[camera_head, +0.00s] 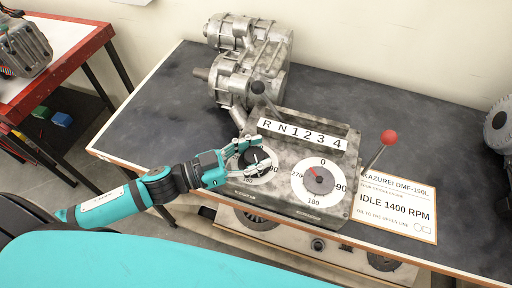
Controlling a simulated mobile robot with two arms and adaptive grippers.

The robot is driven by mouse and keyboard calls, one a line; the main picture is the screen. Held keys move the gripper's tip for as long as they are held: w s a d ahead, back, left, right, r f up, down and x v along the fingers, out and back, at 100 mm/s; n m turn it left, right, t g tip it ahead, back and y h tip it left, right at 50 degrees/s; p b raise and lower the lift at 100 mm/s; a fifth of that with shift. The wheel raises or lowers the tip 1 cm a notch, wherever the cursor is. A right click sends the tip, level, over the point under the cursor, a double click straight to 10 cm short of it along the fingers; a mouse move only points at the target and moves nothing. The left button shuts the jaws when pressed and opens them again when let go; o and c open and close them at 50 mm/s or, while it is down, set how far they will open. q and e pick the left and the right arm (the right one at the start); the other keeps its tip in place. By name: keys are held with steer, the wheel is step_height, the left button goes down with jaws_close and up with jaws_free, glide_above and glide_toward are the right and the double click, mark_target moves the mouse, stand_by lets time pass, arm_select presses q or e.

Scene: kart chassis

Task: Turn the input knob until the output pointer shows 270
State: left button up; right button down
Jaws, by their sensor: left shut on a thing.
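The grey gearbox panel (285,197) stands on the dark bench and carries two white dials. My left gripper (252,156) reaches in from the left and is shut on the black input knob (261,159) at the left dial. Its fingers and wrist cover part of that dial, so its reading is partly hidden. The output dial (313,201) on the right has marks 0, 90, 180 and 270. Its red output pointer (312,171) points up and left, between 270 and 0. My right gripper is not in view.
A lever with a red ball (389,137) rises right of the panel. A strip reading R N 1 2 3 4 (303,134) sits behind the dials, below a black-knobbed lever (258,88). A printed card (397,207) lies at right. A red-edged table (75,58) stands left.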

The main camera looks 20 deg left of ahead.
arm_select(q)
steer(key=m+g+h, duration=0.2)
steer(key=m+g, duration=0.1)
steer(key=g, duration=0.1)
steer(key=shift+w+a, duration=0.1)
steer(key=shift+w, duration=0.05)
steer(key=m+g+h, duration=0.1)
steer(key=m+g, duration=0.1)
steer(key=g, duration=0.2)
steer(key=shift+m+h, duration=0.3)
steer(key=shift+m, duration=0.1)
steer(key=m+g+b, duration=0.2)
steer(key=m+g, duration=0.1)
steer(key=g, duration=0.2)
steer(key=shift+f, duration=0.15)
steer(key=shift+s+m+g+y+b, duration=0.15)
steer(key=shift+m+g+b, duration=0.3)
steer(key=shift+m+g, duration=0.55)
steer(key=shift+s+m+g+y+b, duration=0.1)
steer(key=shift+m+g+y+b, duration=0.3)
steer(key=shift+g, duration=1)
steer(key=shift+m+g, duration=0.3)
steer(key=shift+m, duration=0.1)
steer(key=o, duration=1.2)
steer(key=shift+o, duration=0.2)
